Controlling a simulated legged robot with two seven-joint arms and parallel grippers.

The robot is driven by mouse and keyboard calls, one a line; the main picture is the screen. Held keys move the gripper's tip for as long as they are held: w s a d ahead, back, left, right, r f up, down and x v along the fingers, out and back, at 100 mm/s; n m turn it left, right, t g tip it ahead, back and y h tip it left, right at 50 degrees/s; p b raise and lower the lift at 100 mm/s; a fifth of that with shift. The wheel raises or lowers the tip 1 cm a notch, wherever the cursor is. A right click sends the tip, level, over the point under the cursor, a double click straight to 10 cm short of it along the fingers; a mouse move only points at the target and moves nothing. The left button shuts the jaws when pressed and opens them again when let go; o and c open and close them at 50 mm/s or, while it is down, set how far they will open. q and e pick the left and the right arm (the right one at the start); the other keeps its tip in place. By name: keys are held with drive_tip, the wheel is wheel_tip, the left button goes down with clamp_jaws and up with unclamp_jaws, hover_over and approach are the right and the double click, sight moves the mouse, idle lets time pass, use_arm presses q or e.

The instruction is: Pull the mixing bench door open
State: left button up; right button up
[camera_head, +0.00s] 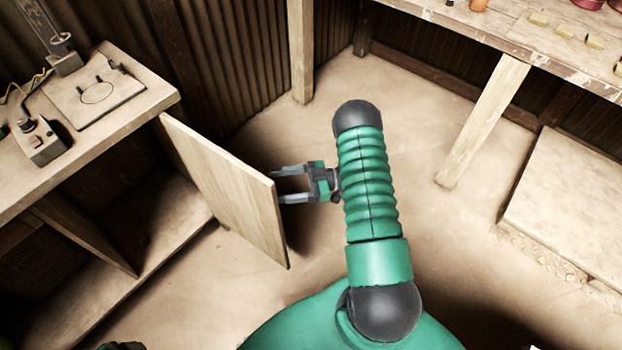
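The mixing bench door (225,190) is a pale wooden panel. It stands swung out from the bench, its far edge near the bench corner and its free edge toward the middle of the floor. The cabinet interior (150,215) is exposed. My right gripper (280,185) is just right of the door's free upper corner, fingers pointing left. Its two fingers are apart with nothing visible between them. Whether the fingertips touch the door I cannot tell. My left gripper cannot be made out; only a small dark part shows at the bottom left edge.
The mixing bench (130,105) on the left carries a plate with a ring outline and a small box (38,142). A shelf with small tiles (565,30) is at the upper right. A low slab (570,200) lies at right. Floor right of the door is clear.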

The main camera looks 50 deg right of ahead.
drive_tip(key=v, duration=1.6)
drive_tip(key=shift+s+d+p, duration=0.15)
drive_tip(key=shift+d+p, duration=0.3)
drive_tip(key=shift+f, duration=0.15)
drive_tip(key=shift+d, duration=0.1)
